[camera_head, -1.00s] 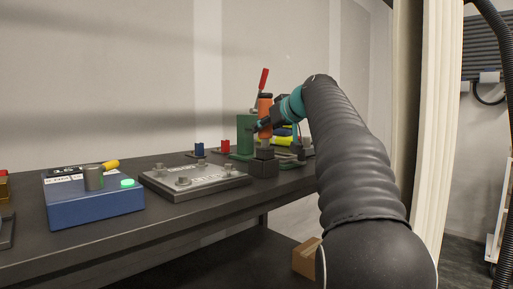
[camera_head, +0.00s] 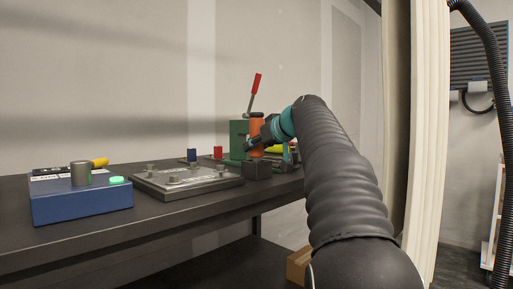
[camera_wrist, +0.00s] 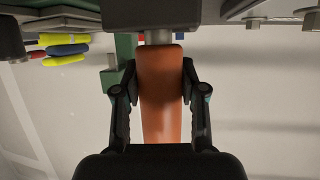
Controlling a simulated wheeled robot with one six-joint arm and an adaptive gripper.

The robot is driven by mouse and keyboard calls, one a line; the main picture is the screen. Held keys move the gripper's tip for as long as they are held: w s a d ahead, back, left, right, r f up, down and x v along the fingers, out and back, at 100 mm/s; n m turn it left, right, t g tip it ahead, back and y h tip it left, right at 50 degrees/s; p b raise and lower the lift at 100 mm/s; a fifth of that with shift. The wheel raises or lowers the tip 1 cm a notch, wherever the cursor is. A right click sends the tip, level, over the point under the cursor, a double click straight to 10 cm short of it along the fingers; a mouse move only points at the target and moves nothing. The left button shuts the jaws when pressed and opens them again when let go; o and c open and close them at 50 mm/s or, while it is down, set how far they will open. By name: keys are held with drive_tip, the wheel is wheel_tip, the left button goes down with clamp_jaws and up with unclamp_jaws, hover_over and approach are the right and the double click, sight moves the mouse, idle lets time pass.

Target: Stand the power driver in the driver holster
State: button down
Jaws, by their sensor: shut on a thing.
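The power driver (camera_head: 257,128) has an orange body; in the wrist view its orange body (camera_wrist: 162,100) stands between my fingers, with a grey shaft (camera_wrist: 158,38) at the bench end. My gripper (camera_wrist: 160,82) is shut on the orange body; in the head view my gripper (camera_head: 258,142) comes in from the right. A dark block (camera_head: 257,170), seemingly the driver holster, sits near the bench's front edge just below the driver. In the wrist view the shaft meets the dark block (camera_wrist: 150,14). The driver looks upright. How deep the shaft sits is hidden.
A green press stand (camera_head: 238,140) with a red-handled lever (camera_head: 254,90) is close behind the driver. A grey plate with knobs (camera_head: 187,184) and a blue box (camera_head: 82,203) lie to the left. Yellow, blue and red tools (camera_wrist: 65,48) show beside the gripper.

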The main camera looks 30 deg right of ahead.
drive_tip(key=c, duration=0.7)
unclamp_jaws()
drive_tip(key=shift+f, duration=0.1)
drive_tip(key=shift+o, duration=0.2)
drive_tip(key=shift+s+r, duration=0.1)
drive_tip(key=shift+r, duration=0.2)
drive_tip(key=v, duration=1.1)
drive_tip(key=shift+s, duration=0.35)
drive_tip(key=shift+r, duration=0.1)
